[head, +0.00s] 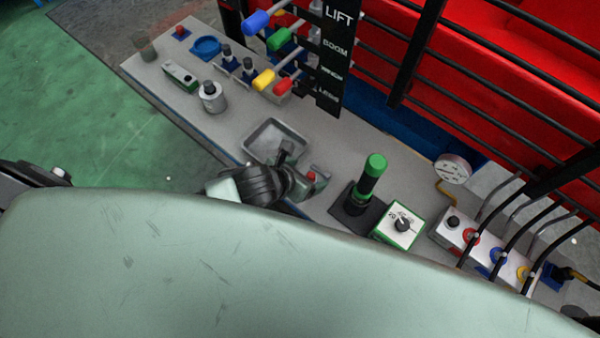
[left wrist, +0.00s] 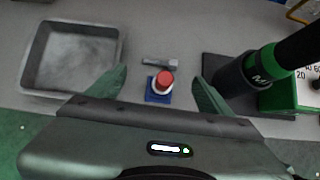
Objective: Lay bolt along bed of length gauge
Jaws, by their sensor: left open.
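My left gripper (head: 303,170) is open and low over the console beside the grey tray. In the left wrist view its fingers (left wrist: 160,78) stand apart, with a red button on a blue base (left wrist: 158,97) between them. A small grey bolt (left wrist: 160,62) lies flat just beyond the button, crosswise between the fingertips and not held. In the head view the bolt is hard to tell apart from the gripper. A light bar-shaped block with a green side (head: 181,76) at the console's far left may be the length gauge; its bed is not clear. My right gripper is not in view.
The grey tray (head: 252,147) looks empty. A black and green joystick (head: 367,182) and a green-edged dial box (head: 398,226) stand to the right. Coloured levers (head: 264,80) and black rails line the back. A grey cylinder (head: 212,98) stands near the block.

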